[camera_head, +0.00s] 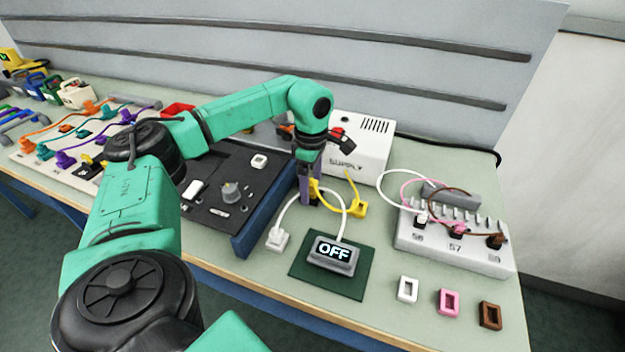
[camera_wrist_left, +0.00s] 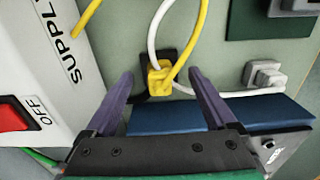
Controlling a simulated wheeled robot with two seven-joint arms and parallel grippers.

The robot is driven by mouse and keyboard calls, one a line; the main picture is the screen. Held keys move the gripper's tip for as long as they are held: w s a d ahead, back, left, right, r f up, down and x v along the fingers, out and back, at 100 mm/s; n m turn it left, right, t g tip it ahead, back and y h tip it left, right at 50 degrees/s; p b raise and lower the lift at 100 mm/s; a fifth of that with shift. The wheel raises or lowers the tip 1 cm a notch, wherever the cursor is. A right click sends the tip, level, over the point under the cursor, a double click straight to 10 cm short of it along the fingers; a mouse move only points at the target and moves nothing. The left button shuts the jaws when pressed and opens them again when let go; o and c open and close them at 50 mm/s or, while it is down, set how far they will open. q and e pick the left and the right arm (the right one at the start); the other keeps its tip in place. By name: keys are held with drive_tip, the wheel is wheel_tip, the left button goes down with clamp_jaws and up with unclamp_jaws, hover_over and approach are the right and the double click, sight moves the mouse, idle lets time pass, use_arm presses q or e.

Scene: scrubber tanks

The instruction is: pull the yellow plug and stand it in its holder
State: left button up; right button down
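The yellow plug (camera_wrist_left: 157,80) shows in the left wrist view with its yellow cable curving away. A small black piece lies right behind it; I cannot tell whether the plug sits in it. My left gripper (camera_wrist_left: 160,78) is open, one purple finger on each side of the plug, with gaps to both. In the head view my left gripper (camera_head: 309,196) points down beside the dark panel's edge and mostly hides the plug. A yellow piece (camera_head: 357,208) lies farther right along the yellow cable; I cannot tell if it is the holder. My right gripper is out of view.
The supply box (camera_head: 360,148) stands behind. A white plug (camera_head: 277,239), its white cable and the OFF meter (camera_head: 333,254) on a green mat are in front. A numbered socket strip (camera_head: 455,245) is at right, with white, pink and brown frames (camera_head: 448,301) before it.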

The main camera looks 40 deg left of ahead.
sight(312, 182)
use_arm(q)
wheel_tip(312, 182, up, 15)
drive_tip(key=shift+f+p, duration=0.2)
drive_tip(key=shift+p, duration=0.25)
